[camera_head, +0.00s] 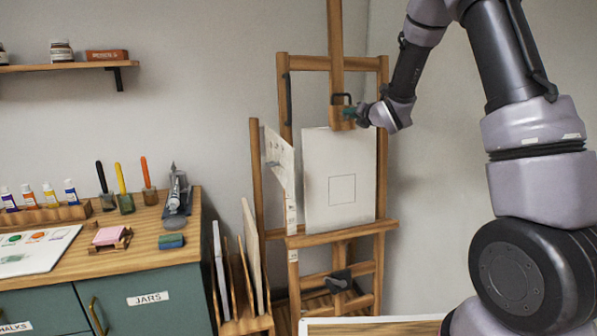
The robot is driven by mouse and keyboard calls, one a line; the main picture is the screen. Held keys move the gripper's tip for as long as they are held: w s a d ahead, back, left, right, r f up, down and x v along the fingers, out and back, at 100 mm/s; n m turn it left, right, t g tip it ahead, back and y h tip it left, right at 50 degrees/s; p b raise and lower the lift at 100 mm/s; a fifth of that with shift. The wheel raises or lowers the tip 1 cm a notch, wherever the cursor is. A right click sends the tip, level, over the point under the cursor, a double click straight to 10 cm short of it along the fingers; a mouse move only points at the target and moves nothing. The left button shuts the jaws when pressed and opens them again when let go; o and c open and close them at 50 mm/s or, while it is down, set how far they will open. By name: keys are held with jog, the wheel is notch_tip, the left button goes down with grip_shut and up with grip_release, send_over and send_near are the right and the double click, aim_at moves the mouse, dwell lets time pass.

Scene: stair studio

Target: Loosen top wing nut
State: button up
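The wooden easel (283,105) stands against the back wall and holds a white canvas (323,205) with a square drawn on it. A wooden top clamp block (337,122) sits on the easel's mast at the canvas's top edge, with a dark handle above it. My gripper (351,114) comes in from the right and its tip is at this block. The top wing nut cannot be made out there; my gripper covers that spot. The fingers are too small to tell open from shut. A dark winged knob (338,281) shows low on the easel.
A second board (279,165) leans at the easel's left. A rack with boards (251,255) stands beside the cabinet (150,280), which bears paints, brushes and jars. A wall shelf (60,67) is at upper left. A pale-edged surface (375,320) lies in the foreground.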

jog(key=shift+o, duration=0.6)
jog(key=v, duration=0.6)
